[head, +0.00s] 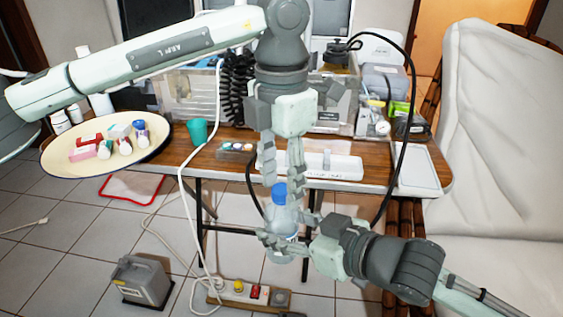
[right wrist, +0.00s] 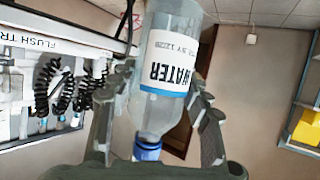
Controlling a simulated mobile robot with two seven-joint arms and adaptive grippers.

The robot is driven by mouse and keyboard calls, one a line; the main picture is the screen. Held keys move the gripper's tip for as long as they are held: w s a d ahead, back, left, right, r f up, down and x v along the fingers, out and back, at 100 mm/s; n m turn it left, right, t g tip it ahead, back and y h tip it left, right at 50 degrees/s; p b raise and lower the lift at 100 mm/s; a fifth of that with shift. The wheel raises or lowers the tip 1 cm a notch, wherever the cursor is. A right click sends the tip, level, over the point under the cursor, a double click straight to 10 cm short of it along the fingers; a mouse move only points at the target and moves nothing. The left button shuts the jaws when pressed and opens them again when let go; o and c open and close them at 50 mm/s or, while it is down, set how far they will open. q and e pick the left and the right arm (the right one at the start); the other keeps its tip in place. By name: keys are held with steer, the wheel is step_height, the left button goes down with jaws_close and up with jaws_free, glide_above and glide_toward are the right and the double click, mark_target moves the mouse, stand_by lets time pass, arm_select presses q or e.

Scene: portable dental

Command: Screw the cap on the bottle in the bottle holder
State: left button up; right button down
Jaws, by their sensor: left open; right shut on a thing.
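A clear water bottle (head: 283,218) with a blue cap (head: 280,191) at its top is upright in front of the table. My right gripper (head: 286,235) is shut around its body from the lower right. In the right wrist view, the bottle (right wrist: 168,70) sits between my right fingers (right wrist: 158,100), label showing and blue cap (right wrist: 147,149) at the lower end of the picture. My left gripper (head: 282,178) points straight down above the bottle, open, its fingers either side of the cap; I cannot tell if they touch it. I cannot make out a separate bottle holder.
The wooden table (head: 225,148) behind carries a green cup (head: 197,132) and a white tray (head: 335,165). A cream oval tray (head: 60,155) holds small bottles at left. A black hose (head: 408,130) hangs at right. A reclined chair (head: 490,140) stands at right; a power strip (head: 240,292) lies below.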

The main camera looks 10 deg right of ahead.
arm_select(q)
steer(key=shift+f, duration=0.1)
steer(key=shift+c, duration=0.5)
jaws_close()
steer(key=shift+o, duration=1.2)
jaws_free()
step_height(320, 180, up, 12)
